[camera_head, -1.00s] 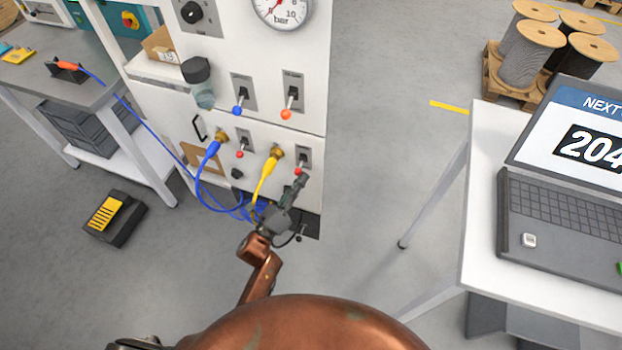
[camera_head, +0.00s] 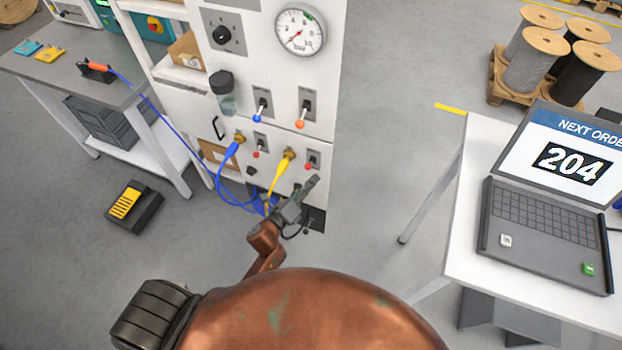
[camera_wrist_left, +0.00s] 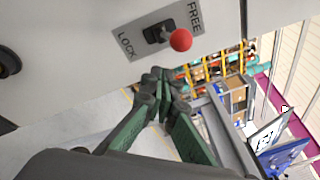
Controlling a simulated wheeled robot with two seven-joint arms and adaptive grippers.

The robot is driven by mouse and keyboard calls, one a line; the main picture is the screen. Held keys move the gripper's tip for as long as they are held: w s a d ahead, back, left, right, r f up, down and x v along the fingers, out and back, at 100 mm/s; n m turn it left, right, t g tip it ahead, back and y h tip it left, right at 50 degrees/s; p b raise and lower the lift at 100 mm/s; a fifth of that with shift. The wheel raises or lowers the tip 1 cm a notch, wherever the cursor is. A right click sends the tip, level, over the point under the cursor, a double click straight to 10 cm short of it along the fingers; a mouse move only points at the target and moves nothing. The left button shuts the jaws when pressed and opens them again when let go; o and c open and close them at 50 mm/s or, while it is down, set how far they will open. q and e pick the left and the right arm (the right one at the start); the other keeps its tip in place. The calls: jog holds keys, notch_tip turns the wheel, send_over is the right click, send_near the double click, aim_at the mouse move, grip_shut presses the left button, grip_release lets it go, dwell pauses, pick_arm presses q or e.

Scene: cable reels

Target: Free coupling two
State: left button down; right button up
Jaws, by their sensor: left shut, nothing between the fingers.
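The yellow hose (camera_head: 280,172) is plugged into the right brass coupling (camera_head: 289,154) on the white panel. Beside it is a lever with a red knob (camera_head: 309,166). In the left wrist view this red knob (camera_wrist_left: 180,40) sits on a plate marked LOCK and FREE, and leans toward the FREE side. My left gripper (camera_head: 312,182) is just below the knob in the head view, shut and empty. Its green fingers (camera_wrist_left: 165,85) are together below the lever in the wrist view, apart from the knob. My right gripper is not in view.
A blue hose (camera_head: 228,156) is in the left coupling with its own red-knobbed lever (camera_head: 256,155). Blue and orange switches (camera_head: 299,124) and a gauge (camera_head: 300,30) are above. A laptop (camera_head: 545,205) stands on a white table (camera_head: 458,235) at right. Floor between is clear.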

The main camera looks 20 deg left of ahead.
pick_arm(q)
jog(key=s+a+r, duration=0.1)
jog(key=s, duration=0.8)
jog(key=shift+s+r+b, duration=0.2)
jog(key=shift+b, duration=0.15)
